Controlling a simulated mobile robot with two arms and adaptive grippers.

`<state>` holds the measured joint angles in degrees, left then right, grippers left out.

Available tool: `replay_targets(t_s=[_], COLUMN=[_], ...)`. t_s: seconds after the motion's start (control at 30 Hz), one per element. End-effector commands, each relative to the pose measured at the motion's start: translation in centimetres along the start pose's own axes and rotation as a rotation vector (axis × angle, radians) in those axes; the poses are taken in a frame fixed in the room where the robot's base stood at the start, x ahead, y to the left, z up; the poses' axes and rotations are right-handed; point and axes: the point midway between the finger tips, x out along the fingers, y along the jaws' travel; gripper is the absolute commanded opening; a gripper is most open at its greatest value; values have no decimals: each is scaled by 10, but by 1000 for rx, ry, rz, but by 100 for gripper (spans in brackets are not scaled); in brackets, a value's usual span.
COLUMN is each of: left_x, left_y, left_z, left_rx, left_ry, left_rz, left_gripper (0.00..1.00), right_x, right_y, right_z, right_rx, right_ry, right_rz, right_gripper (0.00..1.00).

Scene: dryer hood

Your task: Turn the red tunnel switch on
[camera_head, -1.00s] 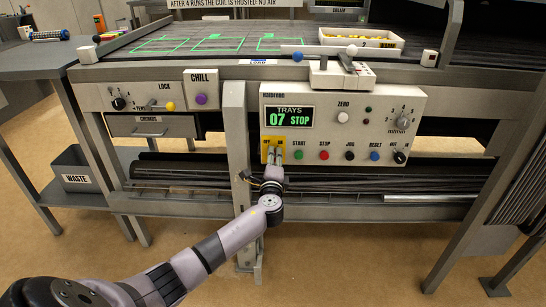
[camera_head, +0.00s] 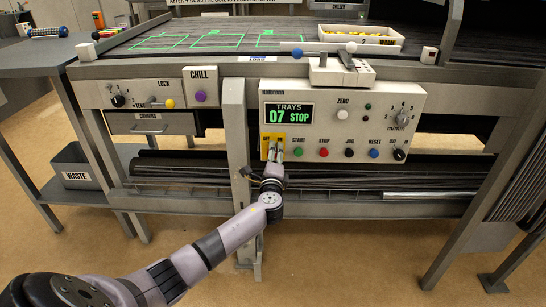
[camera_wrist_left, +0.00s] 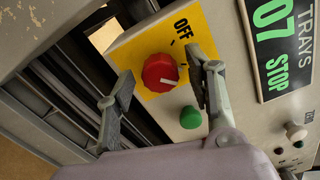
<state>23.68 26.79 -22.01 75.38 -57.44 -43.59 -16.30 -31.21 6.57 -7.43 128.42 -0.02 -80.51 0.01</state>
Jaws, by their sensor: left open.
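The red tunnel switch is a round red knob (camera_wrist_left: 160,72) with a white pointer mark, on a yellow plate (camera_wrist_left: 205,42) with the word OFF above it in the left wrist view. The pointer mark aims to the right in that view, not at OFF. My left gripper (camera_wrist_left: 162,76) is open, with one finger on each side of the knob. I cannot tell whether the fingers touch it. In the head view my left gripper (camera_head: 275,154) stands in front of the yellow plate (camera_head: 265,140) and hides the knob. My right gripper is not in view.
A green button (camera_wrist_left: 190,117) sits close to the right finger; it also shows in the head view (camera_head: 298,152). The display (camera_head: 289,114) reads TRAYS 07 STOP. More buttons line the panel to the right. A grey post (camera_head: 237,150) stands left of the gripper.

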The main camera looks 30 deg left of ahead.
Motion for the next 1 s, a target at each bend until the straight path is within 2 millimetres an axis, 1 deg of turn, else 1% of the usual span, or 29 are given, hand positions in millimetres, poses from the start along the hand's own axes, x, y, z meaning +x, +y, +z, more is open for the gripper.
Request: replay_targets(t_s=[0.23, 0.37, 0.47, 0.8, 0.9, 1.0], left_x=[0, -9, -22, -90, -105, -115], left_y=[0, 0, 1, 1, 1, 0], left_z=[0, 0, 0, -1, 0, 0], left_rx=[-1, -1, -1, -2, -2, 0], left_ry=[-1, 1, 1, 2, 1, 1], left_rz=[-1, 0, 1, 2, 1, 0], left_gripper=[49, 49, 49, 49, 49, 49], right_x=[-1, -1, -1, 0, 0, 0], right_y=[-1, -1, 0, 0, 0, 0], right_z=[-1, -1, -1, 0, 0, 0], right_rx=[-1, -1, -1, -1, -1, -1], right_ry=[1, 1, 1, 0, 0, 0], right_rz=[-2, -1, -1, 0, 0, 0], right_gripper=[40, 40, 40, 40, 40, 40])
